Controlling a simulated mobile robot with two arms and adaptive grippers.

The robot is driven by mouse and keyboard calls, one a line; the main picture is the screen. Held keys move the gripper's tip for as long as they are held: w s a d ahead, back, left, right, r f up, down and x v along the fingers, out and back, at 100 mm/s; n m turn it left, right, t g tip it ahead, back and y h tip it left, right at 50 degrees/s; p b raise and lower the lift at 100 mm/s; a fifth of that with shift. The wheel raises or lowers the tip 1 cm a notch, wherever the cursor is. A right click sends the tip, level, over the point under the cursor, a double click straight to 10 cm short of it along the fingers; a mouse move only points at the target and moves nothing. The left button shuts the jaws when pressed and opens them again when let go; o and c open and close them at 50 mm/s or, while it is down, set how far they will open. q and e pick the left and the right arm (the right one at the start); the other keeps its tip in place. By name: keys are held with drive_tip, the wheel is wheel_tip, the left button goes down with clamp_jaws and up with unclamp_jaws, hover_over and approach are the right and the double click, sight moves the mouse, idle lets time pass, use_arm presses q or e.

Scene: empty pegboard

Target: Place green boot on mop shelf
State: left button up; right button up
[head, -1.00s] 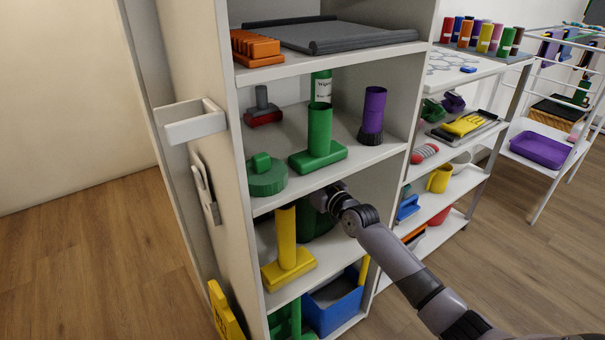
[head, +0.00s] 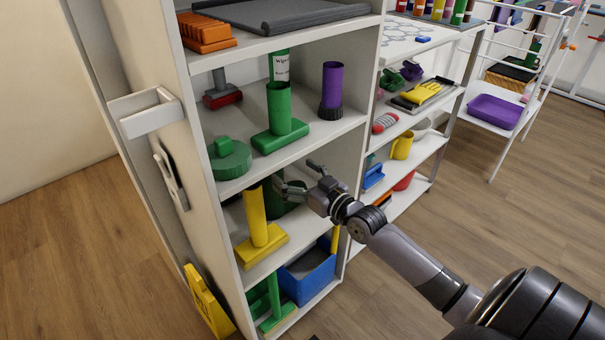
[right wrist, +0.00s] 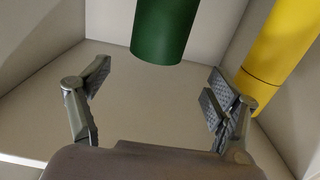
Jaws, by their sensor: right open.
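A green boot-shaped piece (head: 280,122), an upright tube on a block foot, stands on the tall cabinet's second shelf (head: 322,128). A darker green cylinder (head: 285,205) stands one shelf lower, beside a yellow boot-shaped piece (head: 256,222). My right gripper (head: 296,178) is open and empty at the front of this lower compartment. In the right wrist view the dark green cylinder (right wrist: 165,28) lies beyond the spread fingers (right wrist: 155,92), apart from them, with a yellow tube (right wrist: 275,65) at right. I cannot tell which shelf is the mop shelf. My left gripper is out of view.
A blue bin (head: 308,276) and another green piece (head: 272,305) fill the bottom compartment. A yellow sign (head: 208,302) leans by the cabinet. Wooden floor at right is clear.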

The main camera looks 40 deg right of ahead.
drive_tip(key=s+a+f+g, duration=0.4)
drive_tip(key=s+a+f, duration=0.15)
drive_tip(key=f, duration=0.55)
drive_tip(key=s+a+f+g, duration=0.45)
drive_tip(key=s+f, duration=0.25)
drive_tip(key=f, duration=0.4)
drive_tip(key=s+a+f+g, duration=0.1)
drive_tip(key=s+f+g, duration=0.1)
drive_tip(key=s, duration=0.4)
drive_tip(key=s+a+f+g+h, duration=0.1)
drive_tip(key=s+a+f+g, duration=0.1)
drive_tip(key=s+f, duration=0.2)
drive_tip(key=s+a+f+g+h, duration=0.1)
drive_tip(key=s+a+f+g, duration=0.1)
drive_tip(key=s, duration=0.6)
drive_tip(key=shift+f, duration=0.45)
